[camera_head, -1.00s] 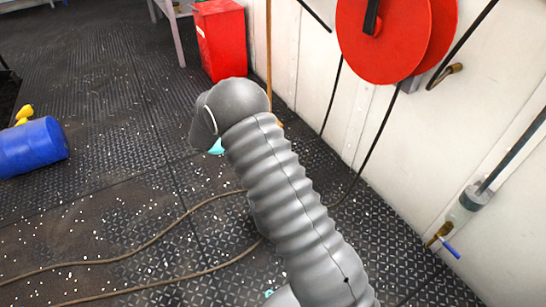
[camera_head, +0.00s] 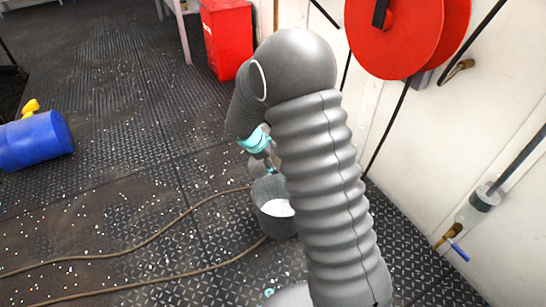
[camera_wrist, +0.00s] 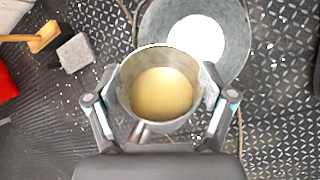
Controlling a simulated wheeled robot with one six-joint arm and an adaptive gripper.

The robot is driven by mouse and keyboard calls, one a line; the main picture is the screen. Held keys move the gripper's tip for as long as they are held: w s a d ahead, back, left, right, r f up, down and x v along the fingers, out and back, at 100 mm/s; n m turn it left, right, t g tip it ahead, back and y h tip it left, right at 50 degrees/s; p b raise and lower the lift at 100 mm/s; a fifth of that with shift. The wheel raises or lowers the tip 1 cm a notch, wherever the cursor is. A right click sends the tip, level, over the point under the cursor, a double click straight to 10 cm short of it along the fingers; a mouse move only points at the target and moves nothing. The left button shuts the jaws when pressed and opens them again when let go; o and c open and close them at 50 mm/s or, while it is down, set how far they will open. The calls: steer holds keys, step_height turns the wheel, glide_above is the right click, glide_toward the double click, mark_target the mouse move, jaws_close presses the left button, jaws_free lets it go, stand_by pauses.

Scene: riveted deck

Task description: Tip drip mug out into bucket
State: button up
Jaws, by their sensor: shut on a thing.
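The drip mug (camera_wrist: 130,62), a grey metal cup, is between the two fingers of my gripper (camera_wrist: 160,88) in the wrist view. My gripper is shut on it. The mug's open top faces the wrist camera and yellowish-brown liquid shows inside. A handle juts from its near side. The bucket (camera_wrist: 236,58), wide and grey, stands on the floor just beyond the mug, with a white round patch inside; the mug overlaps its near rim in this view. In the head view the bucket (camera_head: 275,222) is partly hidden by my arm, with my gripper (camera_head: 262,158) above it.
A brown hose (camera_head: 150,238) runs over the speckled deck. A blue barrel (camera_head: 35,142) lies at left. A red bin (camera_head: 228,40) and a red reel (camera_head: 400,35) are at the back. A wooden-handled tool (camera_wrist: 45,37) and grey block (camera_wrist: 75,52) lie left of the bucket.

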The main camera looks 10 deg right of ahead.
steer(key=shift+s+d+f+m+t+y+p, duration=0.1)
steer(key=shift+d+m+t+y+p, duration=0.15)
steer(key=shift+y, duration=0.35)
steer(key=shift+s+d+f+m+t+y+p, duration=0.15)
steer(key=shift+d+y+p, duration=0.15)
steer(key=shift+y, duration=0.3)
steer(key=shift+d+y+p, duration=0.2)
steer(key=shift+y+p, duration=0.3)
steer(key=shift+p, duration=0.55)
steer(key=shift+f+y+p, duration=0.2)
steer(key=shift+y+p, duration=0.1)
steer(key=shift+p, duration=0.4)
steer(key=shift+t+p, duration=0.3)
steer(key=shift+p, duration=0.05)
steer(key=shift+d+y+p, duration=0.1)
steer(key=shift+y+p, duration=0.2)
steer(key=shift+p, duration=0.1)
steer(key=y+p, duration=0.1)
steer(key=p, duration=0.1)
steer(key=shift+d+f+t+p, duration=0.25)
steer(key=shift+d+t+p, duration=0.05)
steer(key=shift+d+p, duration=0.05)
steer(key=shift+s+d+f+m+y+b, duration=0.1)
steer(key=shift+f+m+y+b, duration=0.2)
steer(key=shift+f+y+b, duration=0.15)
steer(key=shift+y, duration=0.25)
steer(key=shift+s+t, duration=0.1)
steer(key=shift+t, duration=0.2)
